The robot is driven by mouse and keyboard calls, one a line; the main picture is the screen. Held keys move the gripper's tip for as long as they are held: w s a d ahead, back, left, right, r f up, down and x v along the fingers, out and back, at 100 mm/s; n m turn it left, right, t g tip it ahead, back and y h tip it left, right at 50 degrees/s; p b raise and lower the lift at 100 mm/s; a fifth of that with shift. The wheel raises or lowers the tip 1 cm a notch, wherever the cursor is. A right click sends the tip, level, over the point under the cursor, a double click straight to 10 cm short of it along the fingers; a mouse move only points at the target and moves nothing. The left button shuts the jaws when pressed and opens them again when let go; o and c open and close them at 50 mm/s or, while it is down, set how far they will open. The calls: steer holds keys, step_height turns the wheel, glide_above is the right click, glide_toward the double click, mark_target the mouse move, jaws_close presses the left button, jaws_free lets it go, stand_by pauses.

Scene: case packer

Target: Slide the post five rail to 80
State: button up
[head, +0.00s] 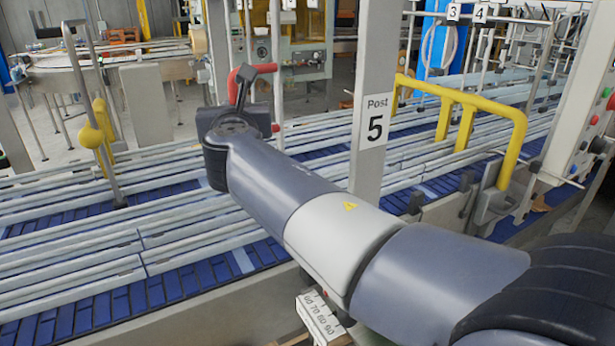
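The post (375,65) with the "Post 5" label (375,121) stands upright in the middle of the head view, behind my arm. A white scale (322,318) with printed numbers, about 60 to 90, shows low in the view, partly under my arm. Its pointer and the exact reading are not clear. Long pale guide rails (90,222) run over the blue conveyor. My arm reaches from the lower right to the left of the post.
A yellow tubular guard (470,103) stands right of the post. A grey upright with buttons (585,115) is at the right edge. A metal frame with a yellow knob (91,137) rises at the left. The blue conveyor (150,295) lies below the rails.

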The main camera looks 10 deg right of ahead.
jaws_close()
steer(key=shift+s+d, duration=0.15)
steer(key=shift+s, duration=0.35)
steer(key=o, duration=0.8)
jaws_free()
steer(key=shift+s, duration=3.5)
steer(key=shift+w, duration=3.55)
